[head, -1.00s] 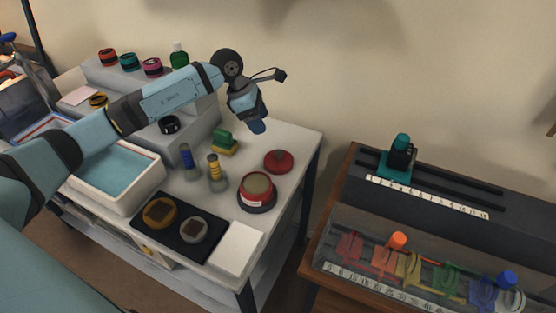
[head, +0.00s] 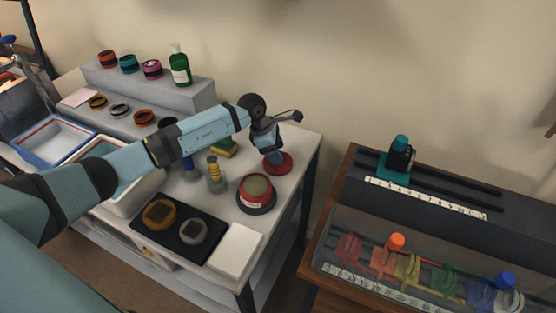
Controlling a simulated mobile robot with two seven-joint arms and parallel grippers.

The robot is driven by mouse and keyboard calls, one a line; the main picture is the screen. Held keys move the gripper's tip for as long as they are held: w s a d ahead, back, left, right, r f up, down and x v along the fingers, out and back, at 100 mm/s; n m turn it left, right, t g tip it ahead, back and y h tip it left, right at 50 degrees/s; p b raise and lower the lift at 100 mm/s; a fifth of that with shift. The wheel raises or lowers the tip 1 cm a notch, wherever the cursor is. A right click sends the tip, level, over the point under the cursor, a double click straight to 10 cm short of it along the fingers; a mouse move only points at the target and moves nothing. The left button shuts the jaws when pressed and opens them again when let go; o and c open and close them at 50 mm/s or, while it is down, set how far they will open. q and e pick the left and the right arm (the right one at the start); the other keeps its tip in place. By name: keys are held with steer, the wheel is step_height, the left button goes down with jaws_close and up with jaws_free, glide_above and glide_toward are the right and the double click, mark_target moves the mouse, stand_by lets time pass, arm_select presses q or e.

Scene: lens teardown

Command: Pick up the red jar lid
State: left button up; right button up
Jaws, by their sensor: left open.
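The red jar lid (head: 284,168) lies on the white table, behind the open red jar (head: 257,189). My left gripper (head: 274,157) is directly over the lid's upper left part in the head view and hides some of it. The fingers are open. I cannot tell whether the fingertips touch the lid. My right gripper is not in view.
A yellow-and-green sponge (head: 222,149) and a yellow-ringed bottle (head: 215,176) stand left of the lid. A black mat (head: 180,228) with two round parts and a white pad (head: 236,250) lie in front. A wooden bench (head: 312,240) stands at the right.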

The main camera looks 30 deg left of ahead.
arm_select(q)
steer(key=shift+d+f, duration=0.1)
steer(key=shift+f, duration=0.2)
steer(key=c, duration=0.9)
steer(key=shift+c, duration=0.5)
steer(key=shift+r, duration=0.1)
